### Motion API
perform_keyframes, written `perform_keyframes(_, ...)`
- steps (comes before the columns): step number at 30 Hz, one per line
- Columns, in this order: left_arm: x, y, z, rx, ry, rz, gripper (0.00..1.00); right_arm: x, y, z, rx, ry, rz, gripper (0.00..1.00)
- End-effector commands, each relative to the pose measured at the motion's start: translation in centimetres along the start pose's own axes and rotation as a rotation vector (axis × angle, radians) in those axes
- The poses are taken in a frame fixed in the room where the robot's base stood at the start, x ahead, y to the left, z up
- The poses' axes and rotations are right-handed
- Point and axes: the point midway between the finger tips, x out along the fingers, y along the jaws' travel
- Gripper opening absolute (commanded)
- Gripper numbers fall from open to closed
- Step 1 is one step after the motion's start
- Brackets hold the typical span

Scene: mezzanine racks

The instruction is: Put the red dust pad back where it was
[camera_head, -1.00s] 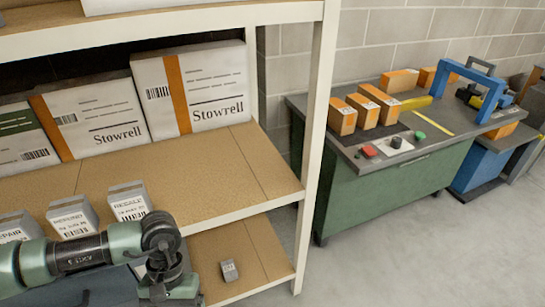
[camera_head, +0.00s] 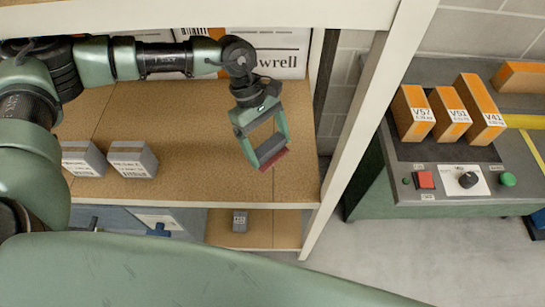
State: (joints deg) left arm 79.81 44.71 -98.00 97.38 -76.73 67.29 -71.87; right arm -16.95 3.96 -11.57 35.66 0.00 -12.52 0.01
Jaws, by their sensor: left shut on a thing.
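The red dust pad (camera_head: 274,161) is a thin dark red piece at the tips of my left gripper (camera_head: 268,150). The left gripper is shut on it, with the pad held tilted over the right part of the brown rack shelf (camera_head: 190,140). I cannot tell whether the pad touches the shelf. My left arm reaches in from the left, in front of large white cartons. My right gripper is not in view.
Grey boxes (camera_head: 133,159) stand at the shelf's front left. A small grey box (camera_head: 240,220) sits on the lower shelf. The rack post (camera_head: 365,130) stands right of the gripper. Beyond it, a workbench (camera_head: 430,170) holds orange boxes (camera_head: 448,114). The shelf around the gripper is mostly clear.

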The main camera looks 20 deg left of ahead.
Motion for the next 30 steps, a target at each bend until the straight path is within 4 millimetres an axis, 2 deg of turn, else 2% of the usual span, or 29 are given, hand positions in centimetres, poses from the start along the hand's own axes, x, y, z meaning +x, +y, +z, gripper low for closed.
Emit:
perform_keyframes(3, 1.9, -0.1, -0.8, -0.008, -0.001, -0.004, 0.47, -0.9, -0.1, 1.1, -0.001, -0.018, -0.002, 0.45)
perform_keyframes(6, 3.6, -0.1, -1.4, -0.006, -0.001, -0.005, 0.47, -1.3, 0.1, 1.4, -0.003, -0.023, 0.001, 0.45)
perform_keyframes(14, 5.8, -0.1, -2.4, -0.004, 0.0, -0.003, 0.47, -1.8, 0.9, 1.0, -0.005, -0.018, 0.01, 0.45)
perform_keyframes(19, 8.0, -0.1, -3.4, -0.004, 0.0, -0.003, 0.47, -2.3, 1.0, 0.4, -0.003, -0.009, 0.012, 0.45)
perform_keyframes(30, 8.9, -0.1, -3.8, -0.002, 0.0, -0.001, 0.47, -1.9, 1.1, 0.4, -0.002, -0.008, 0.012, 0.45)
